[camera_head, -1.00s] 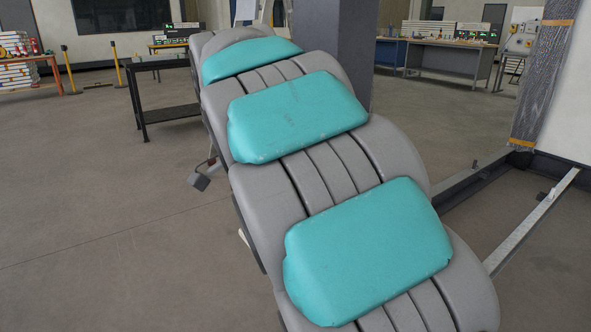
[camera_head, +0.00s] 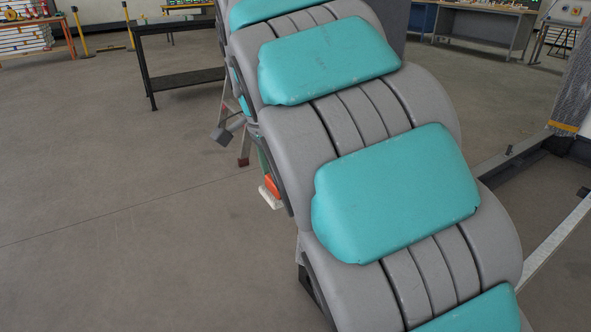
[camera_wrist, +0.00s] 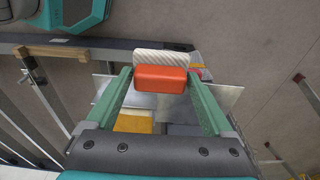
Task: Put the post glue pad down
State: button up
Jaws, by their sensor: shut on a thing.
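The post glue pad (camera_wrist: 162,78) is an orange block with a pale ribbed face. In the wrist view it sits between the tips of my gripper's two green fingers (camera_wrist: 160,84). My gripper is shut on the orange block. The pad's orange body and pale edge also show in the head view (camera_head: 272,187), low beside my arm, with the floor behind it. Most of my gripper is hidden behind my arm there. I cannot tell whether the pad touches anything below it.
Grey flat sheets (camera_wrist: 228,97) and a yellow piece (camera_wrist: 133,123) lie beyond the fingers in the wrist view. A dark beam (camera_wrist: 120,45) crosses behind the pad. In the head view, a black table (camera_head: 180,75) stands at the upper left. The floor at left is open.

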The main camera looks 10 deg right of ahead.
jog(key=w+d, duration=0.2)
jog(key=w, duration=0.2)
jog(key=w+d+f, duration=0.1)
jog(key=w+d, duration=0.1)
jog(key=w, duration=0.3)
jog(key=w+d+p, duration=0.1)
jog(key=w+d, duration=0.2)
jog(key=w, duration=0.2)
jog(key=shift+f, duration=0.2)
jog(key=shift+f+p, duration=0.3)
jog(key=shift+f, duration=1.3)
jog(key=o, duration=0.9)
jog(key=shift+f, duration=0.15)
jog(key=r, duration=0.2)
jog(key=a+r, duration=0.1)
jog(key=r, duration=0.3)
jog(key=shift+s+a, duration=0.25)
jog(key=shift+a, duration=0.1)
jog(key=shift+s+a+r, duration=0.1)
jog(key=shift+s+r, duration=0.05)
jog(key=shift+r, duration=0.65)
jog(key=shift+s, duration=0.1)
